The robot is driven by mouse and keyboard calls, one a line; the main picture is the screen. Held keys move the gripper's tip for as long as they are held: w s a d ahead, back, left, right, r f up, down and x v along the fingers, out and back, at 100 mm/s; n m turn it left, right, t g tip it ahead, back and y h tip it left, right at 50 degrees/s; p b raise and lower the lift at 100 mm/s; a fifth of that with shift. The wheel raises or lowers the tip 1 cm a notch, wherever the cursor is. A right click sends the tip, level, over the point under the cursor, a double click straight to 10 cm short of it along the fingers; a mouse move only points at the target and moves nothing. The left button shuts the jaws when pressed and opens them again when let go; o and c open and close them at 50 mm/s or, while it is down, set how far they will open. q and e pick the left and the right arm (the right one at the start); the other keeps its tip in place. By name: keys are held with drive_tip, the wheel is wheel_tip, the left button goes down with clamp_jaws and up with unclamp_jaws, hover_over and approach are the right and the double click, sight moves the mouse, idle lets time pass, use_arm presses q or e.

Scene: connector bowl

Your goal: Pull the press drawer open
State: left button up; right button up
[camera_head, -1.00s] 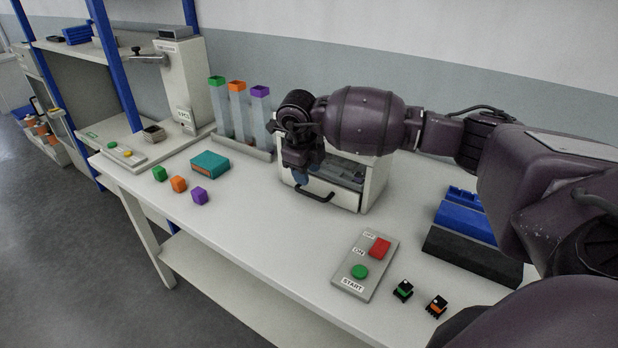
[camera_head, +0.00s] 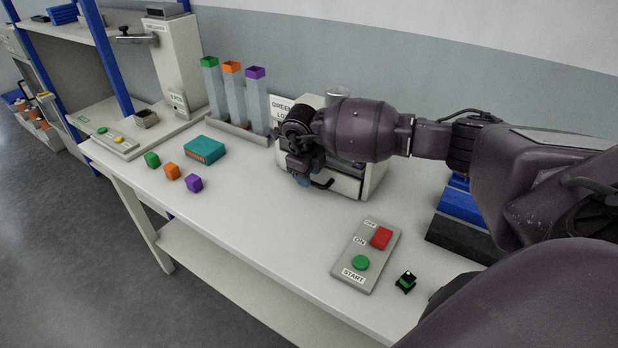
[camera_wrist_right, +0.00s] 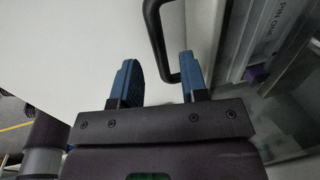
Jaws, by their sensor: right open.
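The press (camera_head: 373,178) is a pale box at the back middle of the table, partly hidden behind my right arm. Its drawer front (camera_head: 345,186) faces the table's front edge and carries a dark bar handle (camera_head: 321,184). My right gripper (camera_head: 303,181) is at the left part of this handle. In the right wrist view, its two blue fingers (camera_wrist_right: 160,62) are open. The black handle (camera_wrist_right: 157,35) reaches down between them, closer to the right finger. I cannot tell whether they touch. My left gripper is not in view.
A button panel (camera_head: 366,256) and a small black-green connector (camera_head: 405,281) lie right of the press. Green, orange and purple cubes (camera_head: 172,172), a teal box (camera_head: 204,149) and upright tubes (camera_head: 234,97) stand left. The table in front of the drawer is clear.

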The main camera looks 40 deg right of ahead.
drive_tip(key=shift+w+d+f, duration=0.1)
drive_tip(key=shift+d+f, duration=0.05)
drive_tip(key=shift+f, duration=0.7)
clamp_jaws()
